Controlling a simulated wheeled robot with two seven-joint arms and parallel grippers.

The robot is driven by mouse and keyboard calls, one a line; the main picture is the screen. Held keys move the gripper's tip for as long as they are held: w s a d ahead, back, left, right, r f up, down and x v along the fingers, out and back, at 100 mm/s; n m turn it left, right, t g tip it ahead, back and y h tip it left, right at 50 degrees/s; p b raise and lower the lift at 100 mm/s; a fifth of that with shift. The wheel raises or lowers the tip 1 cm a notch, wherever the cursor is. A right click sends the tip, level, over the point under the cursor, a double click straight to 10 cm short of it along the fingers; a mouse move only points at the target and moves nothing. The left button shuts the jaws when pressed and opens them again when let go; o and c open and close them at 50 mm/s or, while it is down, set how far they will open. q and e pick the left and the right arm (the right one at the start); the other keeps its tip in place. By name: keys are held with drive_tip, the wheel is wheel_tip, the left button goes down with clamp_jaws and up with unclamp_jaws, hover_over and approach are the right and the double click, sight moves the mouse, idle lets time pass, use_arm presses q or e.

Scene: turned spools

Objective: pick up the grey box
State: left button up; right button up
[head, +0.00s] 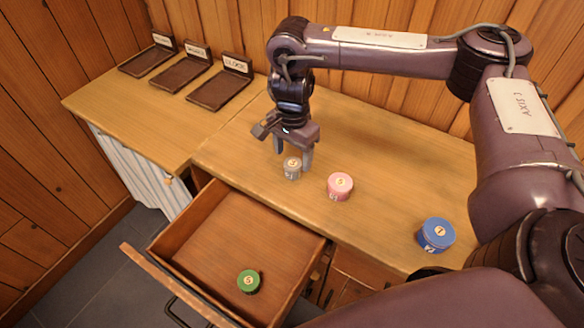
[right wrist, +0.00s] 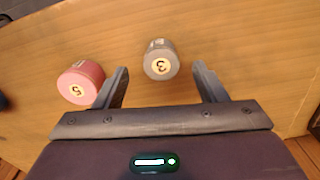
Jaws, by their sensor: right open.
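The grey box (head: 292,168) is a small grey round container with a pale numbered disc on top, standing on the wooden counter. It also shows in the right wrist view (right wrist: 161,60), where its disc reads 3. My right gripper (head: 293,160) is above and around it in the head view, pointing down. In the right wrist view the open fingers (right wrist: 162,78) stand apart on either side of the box's line, with a gap on both sides; I cannot tell whether the fingertips are level with it. My left gripper is not in view.
A pink round box (head: 340,186) stands close to the right of the grey one, and a blue one (head: 436,235) farther right. A green one (head: 248,281) lies in the open drawer (head: 205,210). Several dark labelled trays (head: 219,91) sit at the back left.

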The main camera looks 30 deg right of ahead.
sight(293, 163)
wheel_tip(293, 163, down, 5)
drive_tip(key=shift+w+f+p, duration=0.1)
drive_tip(key=shift+p, duration=0.35)
drive_tip(key=shift+c, duration=0.4)
drive_tip(key=c, duration=1)
